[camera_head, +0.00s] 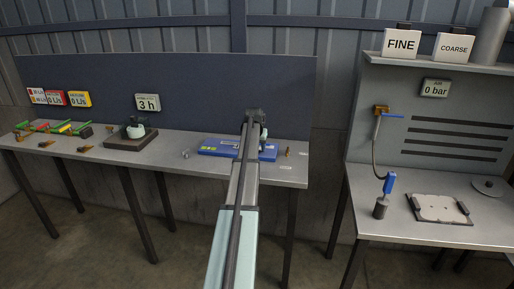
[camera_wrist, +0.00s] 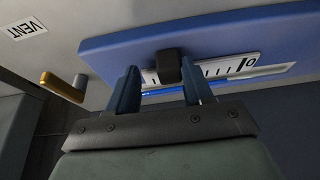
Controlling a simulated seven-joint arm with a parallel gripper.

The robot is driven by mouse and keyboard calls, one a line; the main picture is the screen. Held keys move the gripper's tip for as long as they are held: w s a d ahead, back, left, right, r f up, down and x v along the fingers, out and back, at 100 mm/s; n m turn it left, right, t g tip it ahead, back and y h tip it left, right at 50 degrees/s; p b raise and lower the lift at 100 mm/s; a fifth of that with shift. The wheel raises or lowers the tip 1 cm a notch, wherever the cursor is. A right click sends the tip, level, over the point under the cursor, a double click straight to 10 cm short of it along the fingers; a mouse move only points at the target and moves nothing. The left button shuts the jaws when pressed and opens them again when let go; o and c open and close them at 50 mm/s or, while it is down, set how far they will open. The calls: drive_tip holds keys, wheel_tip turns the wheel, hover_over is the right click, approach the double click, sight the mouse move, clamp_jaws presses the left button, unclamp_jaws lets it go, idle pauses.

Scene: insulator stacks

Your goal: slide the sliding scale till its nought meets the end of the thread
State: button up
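The sliding scale (camera_wrist: 222,70) is a white strip with black ticks and a large numeral near its right end, on a blue board (camera_wrist: 115,45) in the wrist view. A dark block (camera_wrist: 167,66) sits across the scale. My gripper (camera_wrist: 160,72) is open, its two blue fingers on either side of the block; the right finger looks close to it, the left stands apart. Contact cannot be told. In the head view the blue board (camera_head: 212,150) lies at the bench's right end, partly hidden by my arm and gripper (camera_head: 254,118). I cannot make out the thread.
A brass and grey fitting (camera_wrist: 62,88) and a VENT label (camera_wrist: 24,29) lie beside the board. A dark stand (camera_head: 132,140) and coloured parts are farther left on the bench. A second bench (camera_head: 400,228) stands at right, across a gap.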

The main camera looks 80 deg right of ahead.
drive_tip(key=shift+f, duration=0.1)
drive_tip(key=v, duration=1.4)
drive_tip(key=shift+d, duration=0.1)
drive_tip(key=x, duration=0.9)
drive_tip(key=w+x, duration=0.1)
drive_tip(key=x, duration=0.4)
drive_tip(key=shift+w, duration=0.1)
drive_tip(key=shift+c, duration=0.5)
clamp_jaws()
